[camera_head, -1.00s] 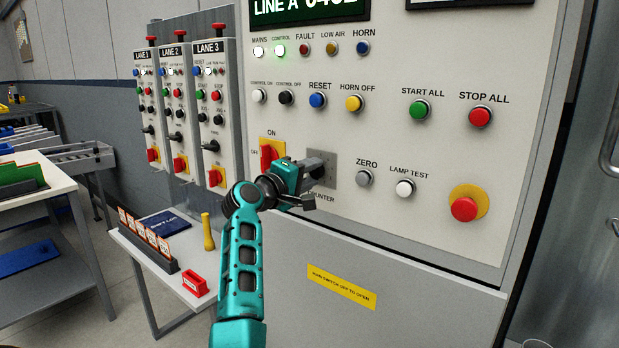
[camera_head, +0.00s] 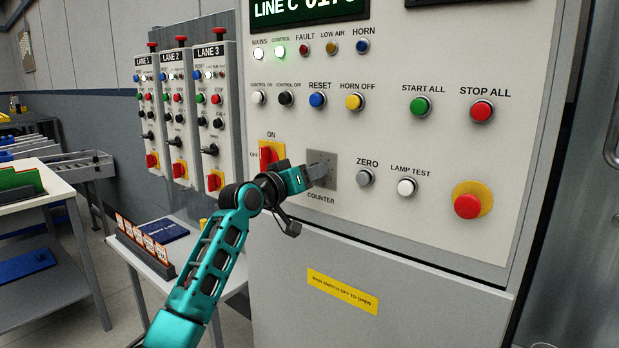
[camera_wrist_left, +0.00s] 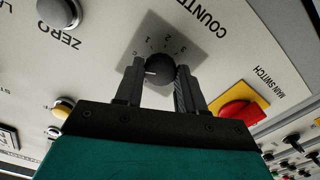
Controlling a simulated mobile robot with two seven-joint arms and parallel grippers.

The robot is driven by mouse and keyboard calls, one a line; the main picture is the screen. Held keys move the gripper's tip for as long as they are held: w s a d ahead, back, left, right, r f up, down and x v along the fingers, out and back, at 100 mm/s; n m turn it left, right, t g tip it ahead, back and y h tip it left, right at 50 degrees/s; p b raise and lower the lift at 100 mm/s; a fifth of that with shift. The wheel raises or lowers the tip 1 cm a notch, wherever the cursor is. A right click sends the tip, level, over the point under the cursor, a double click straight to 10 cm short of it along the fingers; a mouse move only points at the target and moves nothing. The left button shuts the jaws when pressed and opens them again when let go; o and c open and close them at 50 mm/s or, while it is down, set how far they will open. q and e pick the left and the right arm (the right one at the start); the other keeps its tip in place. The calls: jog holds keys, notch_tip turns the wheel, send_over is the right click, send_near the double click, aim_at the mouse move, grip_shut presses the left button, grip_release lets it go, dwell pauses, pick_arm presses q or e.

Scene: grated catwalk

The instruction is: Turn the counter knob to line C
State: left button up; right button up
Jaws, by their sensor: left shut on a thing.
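The counter knob (camera_wrist_left: 158,70) is a dark round knob with a white pointer mark, on a grey square plate (camera_head: 327,182) above the word COUNTER. In the left wrist view, the plate has small markings around the knob. My left gripper (camera_head: 318,172) reaches the plate from the left. In the left wrist view, its two fingers (camera_wrist_left: 157,80) lie on either side of the knob, shut on it. In the head view the gripper mostly hides the knob. My right gripper is not in view.
The red main switch (camera_head: 268,156) on its yellow plate is close left of my gripper. The ZERO button (camera_head: 365,177) and LAMP TEST button (camera_head: 406,187) are to the right, with the red emergency button (camera_head: 467,206) beyond. A small table (camera_head: 237,278) stands lower left.

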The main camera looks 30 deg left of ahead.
pick_arm(q)
jog(key=shift+m, duration=1.3)
jog(key=o, duration=1)
jog(key=shift+o, duration=0.2)
jog(key=shift+s, duration=0.1)
jog(key=s+a+b, duration=0.1)
jog(key=s, duration=1.1)
jog(key=shift+s, duration=0.35)
